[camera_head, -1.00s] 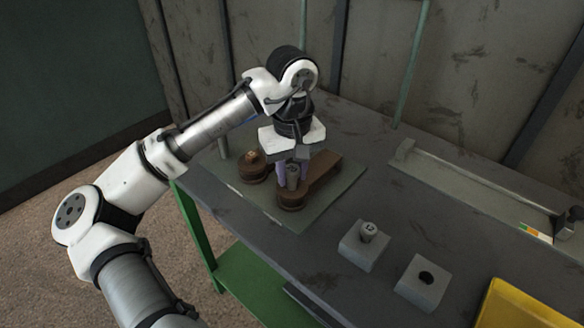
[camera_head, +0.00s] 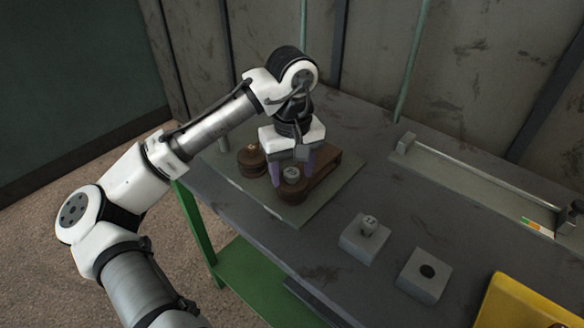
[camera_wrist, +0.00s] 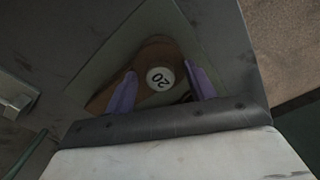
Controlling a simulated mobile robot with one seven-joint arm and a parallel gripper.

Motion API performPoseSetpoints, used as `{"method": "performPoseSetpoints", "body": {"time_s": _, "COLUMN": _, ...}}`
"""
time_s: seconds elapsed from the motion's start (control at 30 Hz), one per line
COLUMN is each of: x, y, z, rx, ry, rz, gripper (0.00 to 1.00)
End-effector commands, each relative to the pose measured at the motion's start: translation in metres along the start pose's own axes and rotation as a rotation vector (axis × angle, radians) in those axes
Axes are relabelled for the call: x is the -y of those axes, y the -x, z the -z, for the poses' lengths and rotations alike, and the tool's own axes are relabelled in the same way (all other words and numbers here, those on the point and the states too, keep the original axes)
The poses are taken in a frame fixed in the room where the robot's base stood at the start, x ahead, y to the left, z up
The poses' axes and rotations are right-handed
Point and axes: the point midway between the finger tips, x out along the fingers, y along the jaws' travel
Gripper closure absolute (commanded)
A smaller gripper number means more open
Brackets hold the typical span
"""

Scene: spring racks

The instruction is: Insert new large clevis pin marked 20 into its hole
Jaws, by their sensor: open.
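The large clevis pin marked 20 (camera_wrist: 160,78) shows its pale round top in the wrist view, and it also shows in the head view (camera_head: 291,174). It sits low in the hole at the near end of the brown link (camera_head: 318,180), with only its top part showing. My gripper (camera_head: 291,180) is open around it, one purple finger on each side, and in the wrist view both fingers (camera_wrist: 160,88) stand apart from the pin's top.
The brown link lies on a flat plate (camera_head: 340,190) on the grey bench, beside a brown round part (camera_head: 251,160). A grey block (camera_head: 362,245) holds a pin marked 12 or similar (camera_head: 368,224). Another block (camera_head: 425,284) has an empty hole. A yellow bin (camera_head: 515,305) stands front right.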

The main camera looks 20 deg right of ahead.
Motion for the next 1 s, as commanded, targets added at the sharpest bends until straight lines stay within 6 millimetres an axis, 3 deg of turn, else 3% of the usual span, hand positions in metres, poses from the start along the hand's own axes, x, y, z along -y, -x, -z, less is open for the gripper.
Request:
{"method": "performPoseSetpoints", "body": {"time_s": 0.23, "x": -0.001, "y": 0.012, "z": 0.0, "rx": -0.002, "ry": 0.0, "rz": 0.0, "gripper": 0.45}}
{"method": "performPoseSetpoints", "body": {"time_s": 0.7, "x": 0.0, "y": 0.11, "z": 0.0, "rx": -0.004, "ry": 0.001, "rz": 0.002, "gripper": 0.45}}
{"method": "performPoseSetpoints", "body": {"time_s": 1.0, "x": 0.0, "y": 0.137, "z": 0.0, "rx": -0.001, "ry": 0.0, "rz": 0.0, "gripper": 0.45}}
